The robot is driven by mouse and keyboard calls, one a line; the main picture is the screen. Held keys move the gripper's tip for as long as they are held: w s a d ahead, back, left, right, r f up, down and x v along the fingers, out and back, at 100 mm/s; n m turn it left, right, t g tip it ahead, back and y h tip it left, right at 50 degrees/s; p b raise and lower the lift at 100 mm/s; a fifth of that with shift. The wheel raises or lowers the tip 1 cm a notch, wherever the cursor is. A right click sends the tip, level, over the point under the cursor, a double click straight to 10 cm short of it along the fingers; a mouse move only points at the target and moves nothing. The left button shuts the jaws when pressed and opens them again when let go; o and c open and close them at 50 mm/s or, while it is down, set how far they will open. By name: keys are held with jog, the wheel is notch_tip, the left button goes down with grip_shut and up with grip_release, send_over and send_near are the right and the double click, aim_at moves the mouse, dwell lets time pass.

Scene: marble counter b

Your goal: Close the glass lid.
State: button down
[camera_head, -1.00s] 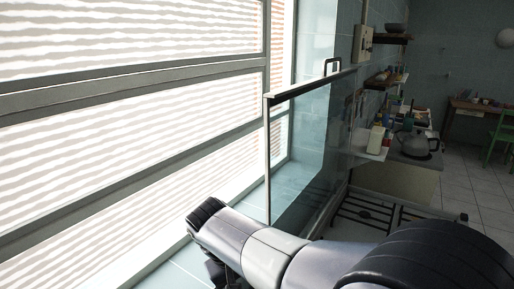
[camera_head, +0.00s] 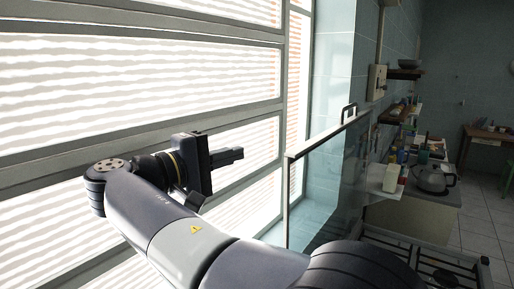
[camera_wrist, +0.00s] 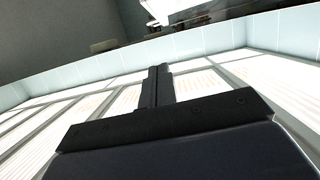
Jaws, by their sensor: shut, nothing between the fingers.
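The glass lid (camera_head: 322,180) stands upright, raised over the stove, in the head view. The stove (camera_head: 440,262) is partly visible at the lower right, and my arm hides the lid's lower part. My gripper (camera_head: 240,155) is shut and empty, raised to the left of the lid in front of the window and apart from it. In the wrist view the closed fingers (camera_wrist: 157,72) point up the picture; I cannot make out the lid there.
A bright window with blinds (camera_head: 130,90) fills the left side. A tiled wall (camera_head: 335,65) with a shelf (camera_head: 405,74) is behind the lid. A kettle (camera_head: 433,178) stands on the counter at the right. Room shows between my gripper and the lid.

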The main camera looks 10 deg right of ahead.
jog(key=w+d+p, duration=0.2)
jog(key=d+p, duration=0.1)
jog(key=d, duration=0.8)
jog(key=shift+d, duration=0.1)
jog(key=shift+d, duration=0.15)
